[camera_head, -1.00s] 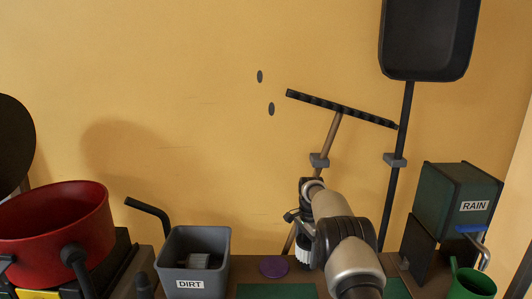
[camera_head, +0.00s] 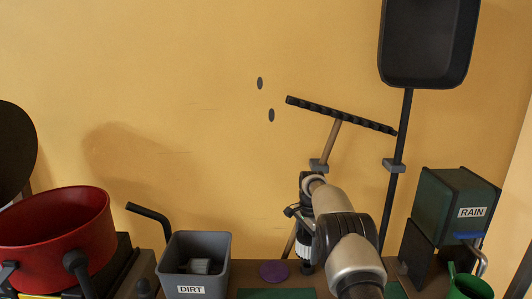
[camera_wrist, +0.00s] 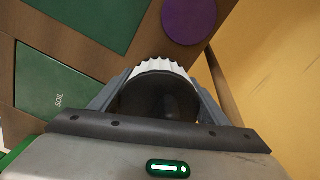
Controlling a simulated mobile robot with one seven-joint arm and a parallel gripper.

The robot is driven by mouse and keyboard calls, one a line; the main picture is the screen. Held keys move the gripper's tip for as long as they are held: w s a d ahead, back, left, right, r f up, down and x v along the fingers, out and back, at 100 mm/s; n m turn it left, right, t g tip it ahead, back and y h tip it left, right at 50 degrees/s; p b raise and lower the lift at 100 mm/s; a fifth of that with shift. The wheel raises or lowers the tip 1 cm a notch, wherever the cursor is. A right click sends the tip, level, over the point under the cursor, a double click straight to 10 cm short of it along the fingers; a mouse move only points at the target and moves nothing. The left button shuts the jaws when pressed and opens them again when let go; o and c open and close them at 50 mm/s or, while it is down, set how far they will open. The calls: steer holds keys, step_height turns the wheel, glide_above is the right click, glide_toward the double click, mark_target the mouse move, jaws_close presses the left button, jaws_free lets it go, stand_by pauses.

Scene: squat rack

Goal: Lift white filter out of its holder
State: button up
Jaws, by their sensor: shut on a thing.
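The white filter (camera_wrist: 165,68) shows in the wrist view as a white ribbed rim around a dark round top. It sits between the two grey fingers of my gripper (camera_wrist: 158,96), which are shut on it. In the head view my gripper (camera_head: 303,228) points down over the back of the table. The white filter (camera_head: 304,246) shows below it, partly hidden by my arm. A small dark piece shows just under the filter; I cannot tell whether it is the holder or whether the two touch.
A purple disc (camera_head: 274,272) lies left of the gripper. The grey DIRT bin (camera_head: 194,245) and red pot (camera_head: 55,235) stand further left. The green RAIN box (camera_head: 455,205) is at right. A rake (camera_head: 340,115) and shovel (camera_head: 403,130) are by the wall behind.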

mark_target(308, 236)
steer(key=shift+r+p, duration=2.2)
steer(key=shift+r, duration=1.3)
